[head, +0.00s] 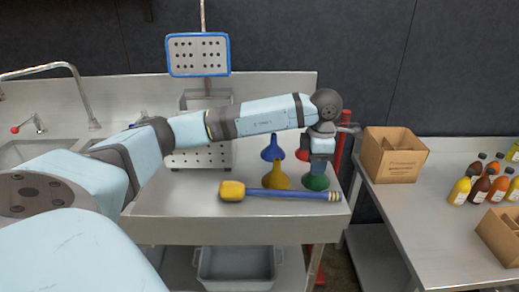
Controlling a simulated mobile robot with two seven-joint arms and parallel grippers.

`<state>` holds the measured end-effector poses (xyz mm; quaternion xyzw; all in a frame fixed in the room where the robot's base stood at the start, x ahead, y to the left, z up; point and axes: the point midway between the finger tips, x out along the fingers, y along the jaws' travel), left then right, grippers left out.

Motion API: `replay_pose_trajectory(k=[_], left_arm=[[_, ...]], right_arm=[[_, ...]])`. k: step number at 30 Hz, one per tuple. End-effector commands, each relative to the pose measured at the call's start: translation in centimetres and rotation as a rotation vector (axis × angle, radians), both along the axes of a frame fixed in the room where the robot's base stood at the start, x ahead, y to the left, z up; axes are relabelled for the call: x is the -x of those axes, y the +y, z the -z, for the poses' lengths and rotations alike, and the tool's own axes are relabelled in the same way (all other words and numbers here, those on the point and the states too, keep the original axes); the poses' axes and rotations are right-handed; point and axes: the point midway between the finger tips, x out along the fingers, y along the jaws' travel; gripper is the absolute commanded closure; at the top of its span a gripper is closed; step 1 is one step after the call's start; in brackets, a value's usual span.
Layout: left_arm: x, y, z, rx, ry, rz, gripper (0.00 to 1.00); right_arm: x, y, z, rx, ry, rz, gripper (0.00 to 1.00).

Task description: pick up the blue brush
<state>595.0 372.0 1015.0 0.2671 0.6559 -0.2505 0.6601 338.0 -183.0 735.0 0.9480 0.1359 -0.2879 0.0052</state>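The blue brush (280,194) lies across the front of the steel worktop. Its blue handle runs left to right, with a bulky yellow head at the left end and yellow bands at the right end. My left gripper (319,169) is behind the handle's right part, apart from the brush in the picture. It points down near a green funnel (316,183). Its fingers are small and dark, so their opening cannot be made out. My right gripper is out of view.
Blue (272,149), yellow (276,174) and red (304,150) funnels stand behind the brush. A perforated steel box (190,158) is at the back. A cardboard box (390,160) and several bottles stand on the right-hand table (420,208). The worktop (170,205) is clear left of the brush.

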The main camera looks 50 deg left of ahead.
Motion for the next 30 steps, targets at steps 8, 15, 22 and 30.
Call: replay_pose_trajectory(k=[8,15,22,30], left_arm=[[0.0,0.0,4.7,0.004,0.002,0.0,0.63],[0.0,-0.1,6.1,0.004,0.001,0.001,0.63],[0.1,-0.2,9.5,0.004,0.003,0.001,0.63],[0.0,-0.2,10.5,0.005,-0.001,0.001,0.63]], right_arm=[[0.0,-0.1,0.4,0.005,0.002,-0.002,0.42],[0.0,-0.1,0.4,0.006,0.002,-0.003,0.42],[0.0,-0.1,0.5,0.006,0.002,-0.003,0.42],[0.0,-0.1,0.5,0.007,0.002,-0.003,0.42]])
